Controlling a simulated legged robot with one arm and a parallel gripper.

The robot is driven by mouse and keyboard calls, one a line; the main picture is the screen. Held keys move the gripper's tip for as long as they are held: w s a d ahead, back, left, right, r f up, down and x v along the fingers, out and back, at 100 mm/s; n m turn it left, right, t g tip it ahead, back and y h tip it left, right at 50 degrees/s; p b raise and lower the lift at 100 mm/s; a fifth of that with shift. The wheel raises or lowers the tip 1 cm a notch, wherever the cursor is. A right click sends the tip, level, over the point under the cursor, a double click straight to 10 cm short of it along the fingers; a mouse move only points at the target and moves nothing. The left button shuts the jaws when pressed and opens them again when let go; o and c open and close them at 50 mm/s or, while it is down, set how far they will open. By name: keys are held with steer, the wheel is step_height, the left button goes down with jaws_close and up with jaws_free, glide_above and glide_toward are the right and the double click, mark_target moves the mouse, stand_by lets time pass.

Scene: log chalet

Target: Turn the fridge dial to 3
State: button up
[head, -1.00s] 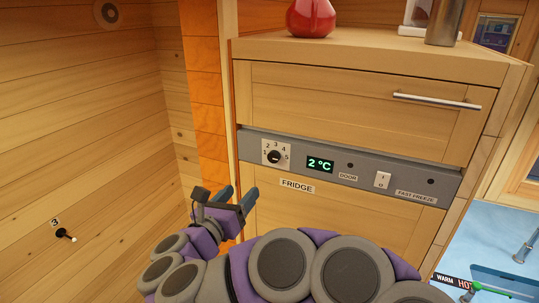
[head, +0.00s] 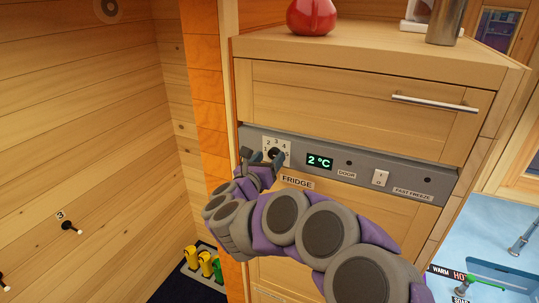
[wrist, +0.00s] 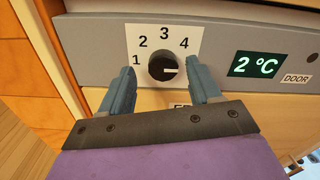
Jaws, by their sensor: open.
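The fridge dial (head: 274,153) is a black round knob on a white plate with numbers, set in the grey panel. In the wrist view the dial (wrist: 161,67) shows 1, 2, 3 and 4 around it; its white pointer mark points right, below the 4 and toward the spot hidden by the right finger. My gripper (head: 263,160) is at the dial plate. In the wrist view its blue fingers are open, one on each side of the knob, with gaps visible. The green display (head: 319,161) reads 2 °C.
The FRIDGE label (head: 296,181) is below the dial. A white switch (head: 380,178) and FAST FREEZE label (head: 412,193) are to the right. A drawer handle (head: 434,103) is above. A red vase (head: 311,16) stands on top. A wall knob marked 3 (head: 71,227) is at left.

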steer(key=shift+w+d+r, duration=0.1)
steer(key=shift+w+d, duration=0.2)
steer(key=shift+w, duration=0.25)
steer(key=shift+c, duration=0.4)
steer(key=c, duration=1)
steer(key=shift+o, duration=0.2)
